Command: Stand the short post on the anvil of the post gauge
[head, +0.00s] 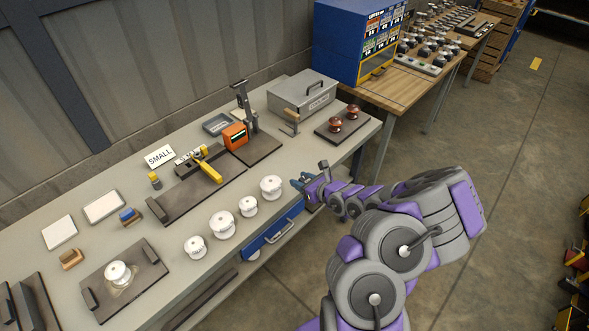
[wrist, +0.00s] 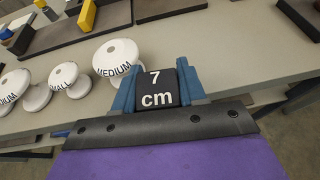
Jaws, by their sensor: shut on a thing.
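My gripper (wrist: 157,84) is shut on a black post marked "7 cm" (wrist: 157,97), with a blue finger on each side of it in the wrist view. In the head view my gripper (head: 298,183) is at the front edge of the bench, right of the white insulators; the post is hard to make out there. The post gauge (head: 236,135), with an orange display and a dark upright column, stands farther back on a dark base plate (head: 262,150). The gauge and my gripper are apart. The gauge's anvil is too small to tell.
Several white insulators (head: 222,224) line the bench front; labels reading "MEDIUM" and "SMALL" show in the wrist view. A yellow-handled tool (head: 208,171) lies on a dark plate left of the gauge. A grey box (head: 302,95) and a plate with two brown insulators (head: 336,126) stand right.

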